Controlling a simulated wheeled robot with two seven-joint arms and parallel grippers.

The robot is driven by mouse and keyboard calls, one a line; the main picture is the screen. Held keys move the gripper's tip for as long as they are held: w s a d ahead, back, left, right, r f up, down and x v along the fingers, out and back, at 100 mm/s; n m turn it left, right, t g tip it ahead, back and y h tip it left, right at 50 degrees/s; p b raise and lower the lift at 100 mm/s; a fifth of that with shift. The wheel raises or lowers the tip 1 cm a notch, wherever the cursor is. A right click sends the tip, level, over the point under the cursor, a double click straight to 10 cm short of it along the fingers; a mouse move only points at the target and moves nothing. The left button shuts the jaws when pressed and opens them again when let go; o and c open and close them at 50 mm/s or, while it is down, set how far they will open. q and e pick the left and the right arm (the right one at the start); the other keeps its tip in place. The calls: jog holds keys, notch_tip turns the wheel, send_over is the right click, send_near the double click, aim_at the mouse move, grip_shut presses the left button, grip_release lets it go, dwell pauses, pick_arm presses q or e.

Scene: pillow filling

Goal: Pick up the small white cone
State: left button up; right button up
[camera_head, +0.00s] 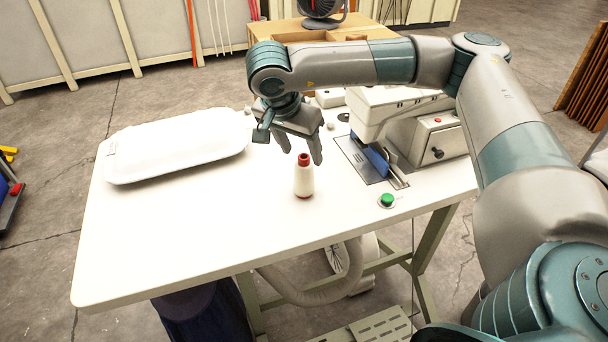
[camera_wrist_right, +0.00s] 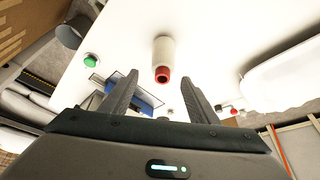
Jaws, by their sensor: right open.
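The small white cone (camera_head: 304,181) with a red top stands upright on the white table (camera_head: 200,235), right of the table's middle. My right gripper (camera_head: 301,152) is open and empty above it and slightly behind, fingers pointing down. In the right wrist view the cone (camera_wrist_right: 164,55) shows ahead of the gap between the open fingers of my right gripper (camera_wrist_right: 160,95), with its red top toward me. The fingers do not touch it. My left gripper is not in view.
A white pillow (camera_head: 178,146) lies on the table's left. A filling machine (camera_head: 432,130) with a blue part stands at the right. A green button (camera_head: 387,200) is near the front right edge. The table front is clear.

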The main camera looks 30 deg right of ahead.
aim_at(303, 157)
dwell(0.4)
jog(key=shift+w+d+f+p, duration=0.3)
jog(key=shift+f+p, duration=0.2)
jog(key=shift+p, duration=0.2)
jog(key=p+x, duration=0.1)
jog(key=x, duration=0.2)
jog(key=shift+w, duration=0.1)
jog(key=shift+w+d+f+p, duration=0.1)
jog(key=shift+d+f+p, duration=0.15)
jog(key=shift+f, duration=0.2)
jog(key=shift+a, duration=0.1)
grip_shut()
